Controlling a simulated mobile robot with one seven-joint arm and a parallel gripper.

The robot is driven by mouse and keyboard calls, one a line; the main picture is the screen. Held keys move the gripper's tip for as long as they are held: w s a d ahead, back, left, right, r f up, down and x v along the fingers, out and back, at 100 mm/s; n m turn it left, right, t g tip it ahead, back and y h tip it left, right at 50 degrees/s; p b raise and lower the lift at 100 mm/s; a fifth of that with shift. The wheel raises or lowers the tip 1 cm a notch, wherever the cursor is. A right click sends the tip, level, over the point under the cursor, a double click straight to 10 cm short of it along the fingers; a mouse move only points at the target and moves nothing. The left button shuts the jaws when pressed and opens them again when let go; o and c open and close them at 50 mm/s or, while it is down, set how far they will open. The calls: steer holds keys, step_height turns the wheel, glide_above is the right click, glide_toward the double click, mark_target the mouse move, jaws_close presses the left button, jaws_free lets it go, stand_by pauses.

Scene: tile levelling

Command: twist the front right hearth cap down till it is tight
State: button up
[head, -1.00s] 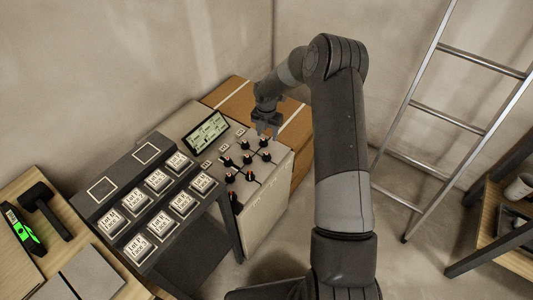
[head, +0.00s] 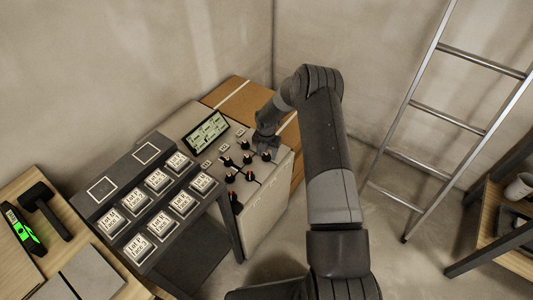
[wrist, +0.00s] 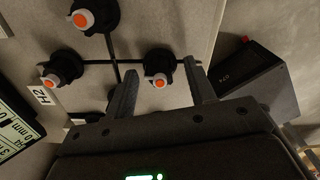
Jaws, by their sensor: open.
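Several black caps with orange tops stand on a pale panel (head: 262,205) with dark joint lines. In the wrist view, one cap (wrist: 160,80) sits between my open fingertips; whether they touch it cannot be told. Two more caps stand at the upper middle (wrist: 95,15) and the left (wrist: 62,68), beside an "H2" label (wrist: 41,96). A fourth is mostly hidden behind my left finger. In the head view my gripper (head: 265,141) is over the panel's back right part, by a cap (head: 266,156). No marking shows which cap is front right.
A display (head: 206,132) stands at the panel's back left. A dark rack (head: 105,188) of labelled square blocks is in front left. A dark box (wrist: 255,85) lies right of my fingers in the wrist view. A ladder (head: 425,115) leans at the right.

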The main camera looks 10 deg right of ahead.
steer(key=c, duration=1)
